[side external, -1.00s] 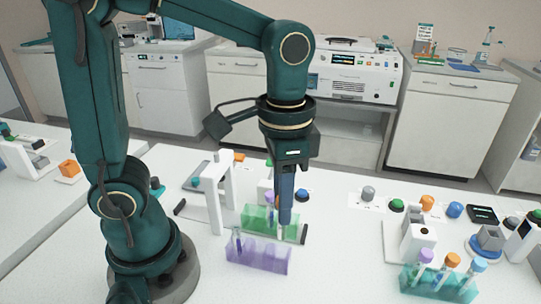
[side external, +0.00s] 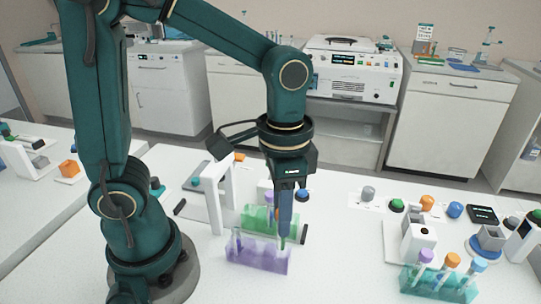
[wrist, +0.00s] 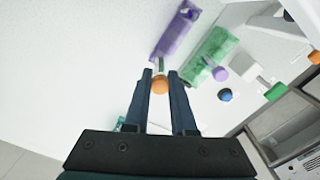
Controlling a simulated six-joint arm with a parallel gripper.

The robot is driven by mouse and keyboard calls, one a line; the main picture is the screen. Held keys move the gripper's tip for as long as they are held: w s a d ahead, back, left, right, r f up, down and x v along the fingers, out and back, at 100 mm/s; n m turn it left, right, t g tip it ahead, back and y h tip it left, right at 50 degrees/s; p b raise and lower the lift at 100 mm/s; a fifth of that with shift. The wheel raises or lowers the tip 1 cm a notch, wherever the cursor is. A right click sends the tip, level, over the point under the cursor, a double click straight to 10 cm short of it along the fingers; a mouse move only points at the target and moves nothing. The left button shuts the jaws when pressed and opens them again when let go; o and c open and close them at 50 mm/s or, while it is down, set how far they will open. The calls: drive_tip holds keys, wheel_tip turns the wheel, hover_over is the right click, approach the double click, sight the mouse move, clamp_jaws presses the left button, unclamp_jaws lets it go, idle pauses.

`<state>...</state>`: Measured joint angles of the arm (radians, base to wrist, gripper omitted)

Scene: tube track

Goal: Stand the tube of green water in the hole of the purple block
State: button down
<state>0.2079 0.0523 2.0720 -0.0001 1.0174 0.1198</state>
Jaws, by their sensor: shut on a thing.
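My gripper (wrist: 160,82) is shut on a tube with an orange cap (wrist: 160,87). In the side view its fingers (side external: 285,218) point straight down, and a short green part of the tube (side external: 282,243) shows below them. The purple block (side external: 257,256) stands on the bench, and the held tube is at its right end, upright. I cannot tell whether the tube's bottom is above, behind or inside a hole there. Another tube (side external: 238,240) stands at the block's left end. In the wrist view the purple block (wrist: 173,37) lies just beyond the fingertips.
A green block (side external: 254,216) stands close behind the purple one, holding a purple-capped tube (wrist: 220,73). A white frame (side external: 214,195) stands to the left. A teal rack (side external: 436,284) with several capped tubes is at the right front.

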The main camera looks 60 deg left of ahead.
drive_tip(key=shift+f, duration=1.2)
idle(1.0)
drive_tip(key=shift+f, duration=0.35)
drive_tip(key=c, duration=0.7)
unclamp_jaws()
drive_tip(key=shift+o, duration=0.2)
drive_tip(key=shift+r, duration=0.1)
drive_tip(key=shift+r, duration=2.45)
